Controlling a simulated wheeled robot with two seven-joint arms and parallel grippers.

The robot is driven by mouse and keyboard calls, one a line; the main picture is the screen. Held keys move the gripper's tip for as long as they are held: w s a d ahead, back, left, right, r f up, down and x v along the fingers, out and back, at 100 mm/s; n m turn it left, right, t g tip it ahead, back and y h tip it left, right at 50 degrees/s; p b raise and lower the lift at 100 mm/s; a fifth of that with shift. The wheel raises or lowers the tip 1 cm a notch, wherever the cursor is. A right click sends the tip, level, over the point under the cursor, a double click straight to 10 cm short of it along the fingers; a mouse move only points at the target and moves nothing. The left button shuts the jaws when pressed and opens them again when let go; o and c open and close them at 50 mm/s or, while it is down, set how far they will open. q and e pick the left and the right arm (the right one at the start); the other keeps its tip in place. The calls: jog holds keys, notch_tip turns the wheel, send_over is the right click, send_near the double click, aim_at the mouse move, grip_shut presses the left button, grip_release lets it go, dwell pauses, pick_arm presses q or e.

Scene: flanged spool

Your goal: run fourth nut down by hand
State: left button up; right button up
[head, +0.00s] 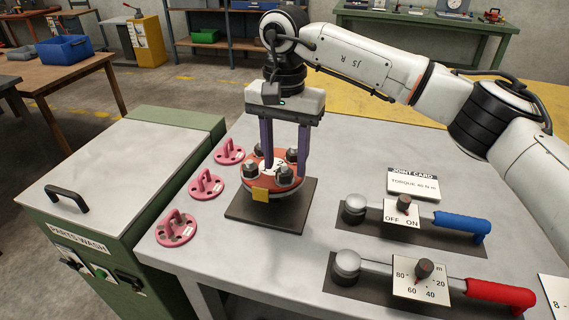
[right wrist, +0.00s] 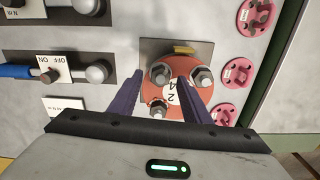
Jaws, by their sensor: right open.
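The spool's red flange (head: 262,186) sits on a dark square plate (head: 268,214), with several grey nuts on studs around a white numbered centre. One nut (head: 284,174) is at the front right and another (head: 251,172) at the front left. My right gripper (head: 285,170) points down over the flange with its purple fingers apart. In the right wrist view the fingers (right wrist: 158,82) straddle part of the flange (right wrist: 178,68), with a nut (right wrist: 157,108) showing between them; I see no finger touching it. One flange area is hidden behind a finger. My left gripper is out of view.
Pink pegged discs (head: 176,230) stand in a row left of the plate. A blue-handled wrench (head: 460,226) and a red-handled wrench (head: 500,294) lie at the right, with a joint card (head: 413,183) behind. A green parts washer (head: 110,205) adjoins the table.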

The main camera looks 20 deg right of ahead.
jog(key=shift+f, duration=1.05)
jog(key=shift+c, duration=0.2)
jog(key=c, duration=1)
